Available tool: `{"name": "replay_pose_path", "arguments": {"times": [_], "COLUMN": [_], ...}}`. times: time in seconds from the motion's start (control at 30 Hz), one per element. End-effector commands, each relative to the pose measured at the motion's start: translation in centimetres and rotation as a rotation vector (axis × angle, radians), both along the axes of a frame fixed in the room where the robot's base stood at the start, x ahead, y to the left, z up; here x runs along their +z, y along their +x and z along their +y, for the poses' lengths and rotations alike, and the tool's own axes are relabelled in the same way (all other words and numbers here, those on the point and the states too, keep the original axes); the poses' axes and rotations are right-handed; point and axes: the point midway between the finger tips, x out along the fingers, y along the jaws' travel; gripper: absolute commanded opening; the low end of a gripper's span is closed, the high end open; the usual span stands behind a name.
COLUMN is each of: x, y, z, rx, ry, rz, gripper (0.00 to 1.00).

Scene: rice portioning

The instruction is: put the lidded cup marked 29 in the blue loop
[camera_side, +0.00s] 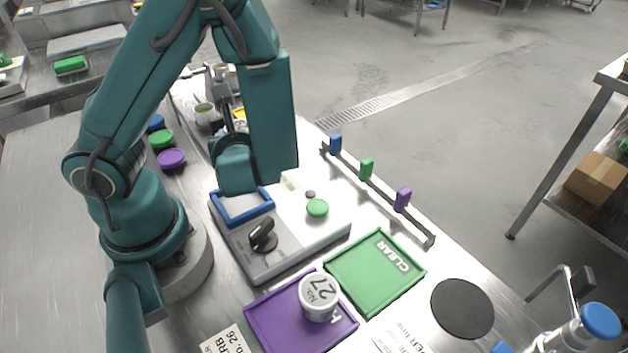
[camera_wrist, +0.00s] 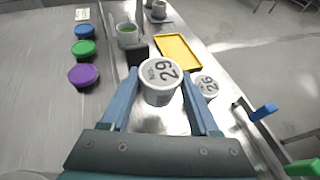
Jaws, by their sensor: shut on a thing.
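The lidded cup marked 29 (camera_wrist: 160,82) is white with a grey rim and sits between the two blue fingers of my gripper (camera_wrist: 161,86), which is shut on it. It looks upright in the wrist view. In the side view my arm hides the cup and fingertips. The blue loop (camera_side: 242,206), a square blue frame, lies on the grey and white device, nearer the side camera than my gripper. Its inside looks empty where it shows. The loop is not in the wrist view.
A lidded cup marked 26 (camera_wrist: 207,87) stands right of my gripper, near a yellow tray (camera_wrist: 178,52). A cup marked 27 (camera_side: 318,297) stands on the purple tray (camera_side: 265,318). A green tray (camera_side: 375,272) is beside it. A rail (camera_side: 380,190) with coloured tabs edges the table.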

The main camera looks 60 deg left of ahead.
Motion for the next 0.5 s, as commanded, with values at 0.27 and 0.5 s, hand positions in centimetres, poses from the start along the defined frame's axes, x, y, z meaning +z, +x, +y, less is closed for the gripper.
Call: {"name": "replay_pose_path", "arguments": {"times": [0.27,0.5], "x": [3.0,4.3], "y": [0.1,0.0], "z": [0.0,0.0], "rx": [0.000,0.004], "ry": [-0.003,0.000], "rz": [-0.007,-0.004], "gripper": [0.00,0.00]}}
